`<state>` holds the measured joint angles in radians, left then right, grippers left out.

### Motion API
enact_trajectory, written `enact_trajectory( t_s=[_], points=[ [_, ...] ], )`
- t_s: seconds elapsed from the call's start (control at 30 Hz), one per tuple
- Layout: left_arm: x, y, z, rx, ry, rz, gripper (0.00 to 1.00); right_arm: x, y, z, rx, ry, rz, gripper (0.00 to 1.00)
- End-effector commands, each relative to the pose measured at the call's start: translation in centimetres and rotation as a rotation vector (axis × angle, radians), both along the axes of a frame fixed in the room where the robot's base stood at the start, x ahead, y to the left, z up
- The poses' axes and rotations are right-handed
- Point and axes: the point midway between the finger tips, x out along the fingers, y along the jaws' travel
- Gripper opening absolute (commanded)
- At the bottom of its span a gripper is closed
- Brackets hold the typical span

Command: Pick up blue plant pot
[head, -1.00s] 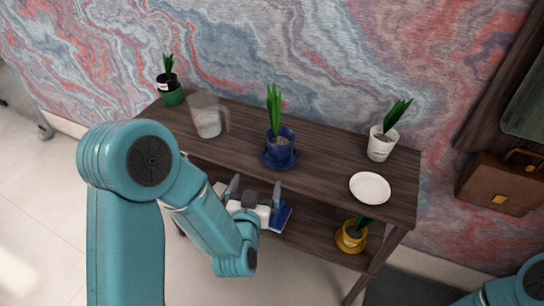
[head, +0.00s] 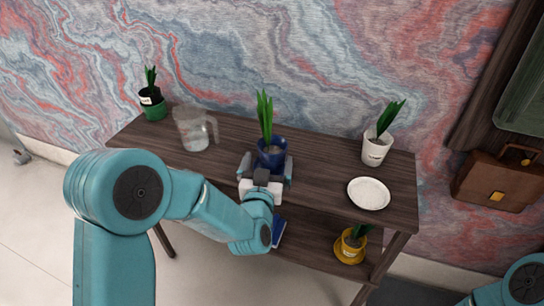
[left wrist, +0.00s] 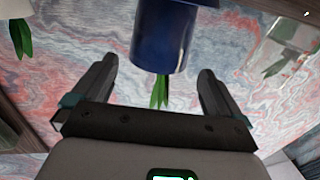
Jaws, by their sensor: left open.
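The blue plant pot (head: 272,154) with upright green leaves stands on the top of the dark wooden shelf, near the middle. My left gripper (head: 266,168) is open at its near side, with one finger toward each side of the pot. In the left wrist view, which is upside down, the blue pot (left wrist: 162,40) shows between and beyond the two open fingertips (left wrist: 158,72). I cannot tell whether the fingers touch it. The gripper hides the pot's lower part in the head view. My right gripper is out of view.
A glass pitcher (head: 195,130) and a green pot (head: 153,108) stand to the left. A white pot (head: 376,149) and a white plate (head: 368,194) are to the right. A yellow pot (head: 350,246) sits on the lower shelf (head: 300,245).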

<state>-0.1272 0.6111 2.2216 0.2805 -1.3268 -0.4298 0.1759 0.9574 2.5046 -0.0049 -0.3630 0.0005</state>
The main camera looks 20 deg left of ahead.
Motion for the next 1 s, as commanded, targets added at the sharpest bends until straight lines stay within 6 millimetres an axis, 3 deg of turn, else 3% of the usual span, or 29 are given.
enact_trajectory(
  t_s=[0.27, 0.5, 0.8, 0.87, 1.0],
  points=[
    [2.6, 0.5, -0.1, 0.001, 0.001, 0.000, 1.00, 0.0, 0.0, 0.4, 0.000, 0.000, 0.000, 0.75],
    [6.2, 0.9, -0.5, 0.001, 0.000, 0.002, 1.00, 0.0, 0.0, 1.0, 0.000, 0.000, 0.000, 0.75],
    [6.9, 1.0, -0.6, 0.001, 0.001, 0.000, 1.00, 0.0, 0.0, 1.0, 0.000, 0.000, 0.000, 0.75],
    [6.9, 1.0, -0.6, 0.001, 0.001, 0.000, 0.84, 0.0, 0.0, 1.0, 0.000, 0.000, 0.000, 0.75],
    [6.9, 1.0, -0.6, 0.001, 0.001, 0.000, 0.40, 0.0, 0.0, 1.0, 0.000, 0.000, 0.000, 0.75]
  ],
)
